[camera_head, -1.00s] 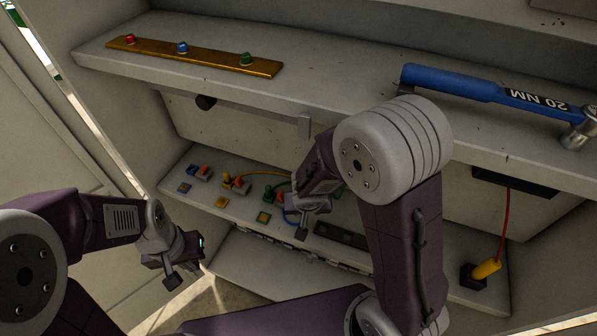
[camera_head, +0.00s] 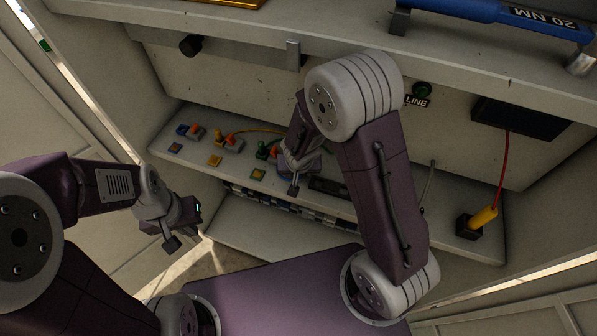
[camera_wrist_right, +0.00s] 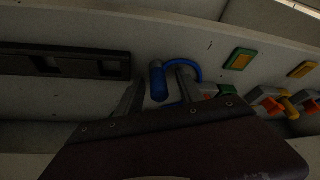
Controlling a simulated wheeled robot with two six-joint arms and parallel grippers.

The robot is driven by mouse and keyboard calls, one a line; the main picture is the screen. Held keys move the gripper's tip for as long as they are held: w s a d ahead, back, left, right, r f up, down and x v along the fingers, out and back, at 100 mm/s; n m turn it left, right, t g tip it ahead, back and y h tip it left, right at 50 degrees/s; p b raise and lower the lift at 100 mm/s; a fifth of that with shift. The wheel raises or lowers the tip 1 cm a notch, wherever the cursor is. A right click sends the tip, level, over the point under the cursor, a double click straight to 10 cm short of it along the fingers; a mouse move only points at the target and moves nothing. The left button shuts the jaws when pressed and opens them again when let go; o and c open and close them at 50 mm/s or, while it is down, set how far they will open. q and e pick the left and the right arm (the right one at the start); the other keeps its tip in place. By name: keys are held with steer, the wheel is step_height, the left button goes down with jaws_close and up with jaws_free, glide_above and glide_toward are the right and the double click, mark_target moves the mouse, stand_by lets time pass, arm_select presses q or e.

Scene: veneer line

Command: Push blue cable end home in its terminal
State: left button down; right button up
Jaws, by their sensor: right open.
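The blue cable end (camera_wrist_right: 158,82) is a blue cylinder in the right wrist view. It sits between the two spread fingers of my right gripper (camera_wrist_right: 158,92), with no clear contact on either side. A blue cable loop (camera_wrist_right: 188,64) curves behind the right-hand finger. The blue terminal is not clearly visible; my gripper body covers the area below. In the head view my right gripper (camera_head: 294,184) is over the lower shelf, beside the green connector (camera_head: 264,150), and hides the blue cable. My left gripper (camera_head: 184,226) hangs left of the shelf, away from the cables; its jaw opening is unclear.
Orange and yellow connectors (camera_head: 231,141) and coloured square tiles (camera_head: 215,160) lie on the lower shelf's left. A dark slotted strip (camera_wrist_right: 75,64) is beside the cable end. A yellow plug (camera_head: 484,217) with a red cable stands at right. A blue torque wrench (camera_head: 470,10) lies above.

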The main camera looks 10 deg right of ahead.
jaws_close()
jaws_free()
steer(key=shift+r, duration=0.1)
steer(key=shift+r, duration=0.25)
jaws_close()
steer(key=shift+r+p, duration=2.3)
steer(key=shift+r, duration=0.2)
